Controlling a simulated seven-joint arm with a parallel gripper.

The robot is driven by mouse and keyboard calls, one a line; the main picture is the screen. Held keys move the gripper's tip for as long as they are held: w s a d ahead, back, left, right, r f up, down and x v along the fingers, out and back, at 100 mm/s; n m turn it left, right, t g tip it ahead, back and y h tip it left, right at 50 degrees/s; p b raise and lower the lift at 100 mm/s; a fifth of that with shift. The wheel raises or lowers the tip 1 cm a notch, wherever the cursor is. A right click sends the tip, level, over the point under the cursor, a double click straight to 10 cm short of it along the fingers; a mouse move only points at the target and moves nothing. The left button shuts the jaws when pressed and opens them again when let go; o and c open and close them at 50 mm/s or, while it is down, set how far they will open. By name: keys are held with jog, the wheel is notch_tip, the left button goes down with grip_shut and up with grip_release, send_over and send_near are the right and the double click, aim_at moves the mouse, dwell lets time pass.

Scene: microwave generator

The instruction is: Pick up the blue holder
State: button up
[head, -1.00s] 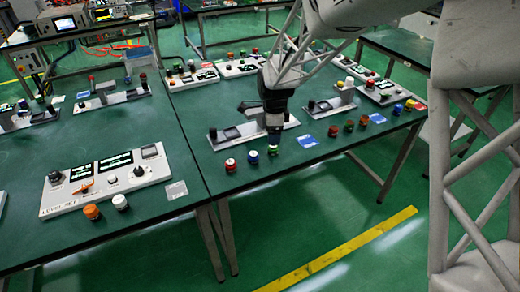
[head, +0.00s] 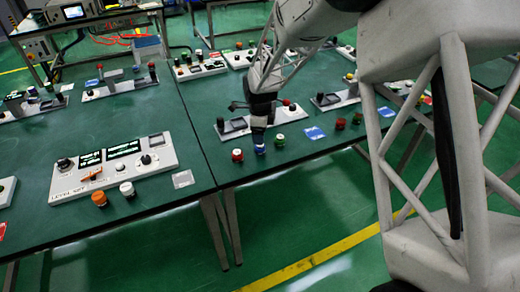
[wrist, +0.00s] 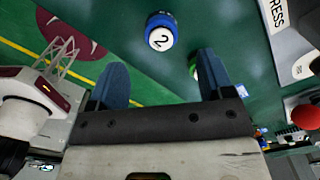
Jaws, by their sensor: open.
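The blue holder (head: 259,149) stands near the front edge of the right green table, between a red holder and a green holder. In the wrist view the blue holder (wrist: 161,33) shows a white top marked "2". It lies beyond the fingertips, roughly centred between them. My gripper (wrist: 161,62) is open and nothing is between its fingers. In the head view my gripper (head: 259,132) is right above the blue holder and hides part of its top; I cannot tell the exact gap.
A red holder (head: 237,155) is close on the left and a green holder (head: 280,141) close on the right. A blue-and-white card (head: 315,133) lies farther right. A grey device (head: 232,127) stands just behind. The table edge is close in front.

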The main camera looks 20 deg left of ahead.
aim_at(260, 149)
jog(key=shift+f, duration=0.8)
jog(key=shift+f, duration=2.6)
jog(key=c, duration=1.1)
jog(key=shift+r, duration=0.15)
